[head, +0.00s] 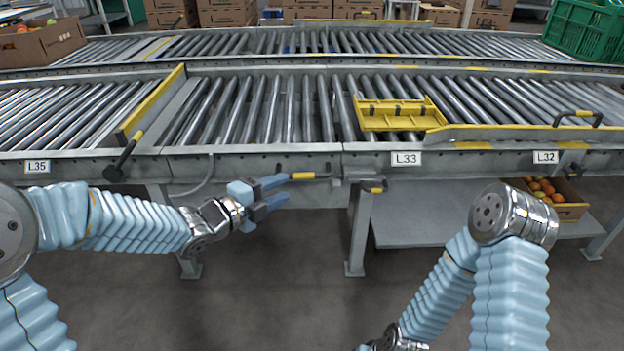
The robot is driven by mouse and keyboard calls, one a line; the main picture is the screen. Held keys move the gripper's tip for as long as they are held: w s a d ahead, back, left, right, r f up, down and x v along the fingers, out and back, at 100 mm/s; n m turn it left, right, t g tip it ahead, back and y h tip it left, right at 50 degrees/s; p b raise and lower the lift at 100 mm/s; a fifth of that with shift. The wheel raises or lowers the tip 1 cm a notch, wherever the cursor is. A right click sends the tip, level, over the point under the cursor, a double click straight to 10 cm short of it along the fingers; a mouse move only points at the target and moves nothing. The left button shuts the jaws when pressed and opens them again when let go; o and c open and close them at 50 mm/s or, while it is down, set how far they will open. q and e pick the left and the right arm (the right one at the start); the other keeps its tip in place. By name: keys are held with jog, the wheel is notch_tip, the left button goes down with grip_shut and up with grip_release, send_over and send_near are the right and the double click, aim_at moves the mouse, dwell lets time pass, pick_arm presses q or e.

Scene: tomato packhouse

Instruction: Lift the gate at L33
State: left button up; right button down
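The L33 label (406,159) is on the front rail of the near roller conveyor. A yellow slotted frame (400,114) lies over the rollers behind it. Left of the label, a dark bar handle with a yellow grip (303,175) sticks out below the rail. A smaller dark and yellow handle (373,188) sits by the leg under the seam. I cannot tell for sure which part is the gate. My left gripper (284,190) is open and empty, its fingertips just left of and near the yellow-grip handle. My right arm bends down at lower right, its gripper out of view.
Yellow bars with dark levers stand at L35 (37,166) and L32 (545,157). A box of tomatoes (570,212) sits on the grey lower shelf (425,232). A green crate (588,30) is at far right. The floor between my arms is clear.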

aim_at(305, 177)
pick_arm(q)
jog(key=x, duration=0.9)
jog(key=shift+w+d+f, duration=0.1)
jog(key=shift+w+d, duration=0.05)
jog(key=shift+w, duration=0.05)
grip_shut()
